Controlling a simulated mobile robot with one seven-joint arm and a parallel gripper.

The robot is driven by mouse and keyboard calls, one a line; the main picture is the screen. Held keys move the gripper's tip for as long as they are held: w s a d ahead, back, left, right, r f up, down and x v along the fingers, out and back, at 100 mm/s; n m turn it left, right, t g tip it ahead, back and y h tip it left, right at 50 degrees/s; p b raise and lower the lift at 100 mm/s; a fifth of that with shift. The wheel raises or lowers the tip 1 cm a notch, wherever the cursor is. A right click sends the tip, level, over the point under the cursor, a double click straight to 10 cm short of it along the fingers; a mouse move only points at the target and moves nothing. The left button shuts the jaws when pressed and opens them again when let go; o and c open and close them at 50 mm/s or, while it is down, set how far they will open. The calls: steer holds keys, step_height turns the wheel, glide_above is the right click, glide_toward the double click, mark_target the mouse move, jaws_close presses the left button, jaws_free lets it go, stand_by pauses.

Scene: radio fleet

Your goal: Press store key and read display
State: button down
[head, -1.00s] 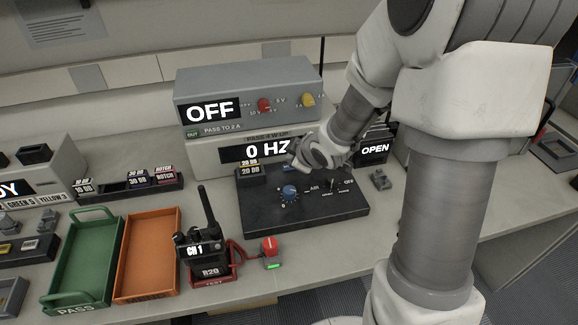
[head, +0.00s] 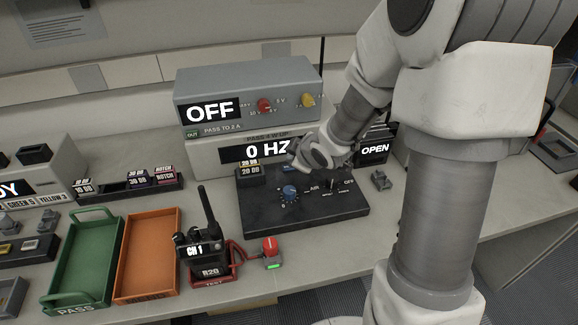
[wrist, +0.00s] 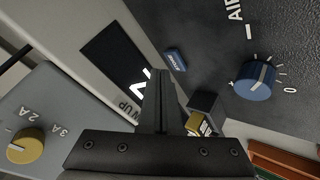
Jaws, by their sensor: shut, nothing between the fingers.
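My gripper (head: 297,158) is over the back of the black control panel (head: 262,218). In the wrist view my gripper's fingers (wrist: 160,85) are together with nothing between them. A small blue key (wrist: 175,60) sits on the dark panel, just beside the fingertips and visibly apart in the picture; its lettering is too small to read. The blue key (head: 288,168) also shows just below the gripper in the head view. The display (head: 240,154) behind reads 0 HZ. In the wrist view the display (wrist: 108,62) is partly hidden by the fingers.
A blue knob (head: 290,192) and small switches are on the panel. A block marked 20 DB (head: 250,173) stands at its back left. A radio (head: 203,250) showing CH 1 stands in front, beside orange (head: 150,255) and green trays (head: 83,265). The upper unit (head: 245,85) reads OFF.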

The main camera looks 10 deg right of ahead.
mark_target(292, 171)
stand_by(0.3)
steer(key=shift+f+b, duration=0.45)
steer(key=shift+f, duration=0.05)
steer(key=shift+f+b, duration=0.35)
stand_by(0.4)
stand_by(0.4)
steer(key=shift+r+p, duration=0.75)
steer(key=shift+r, duration=0.05)
step_height(292, 171, up, 5)
steer(key=p, duration=0.4)
steer(key=shift+p, duration=0.4)
steer(key=shift+r, duration=0.1)
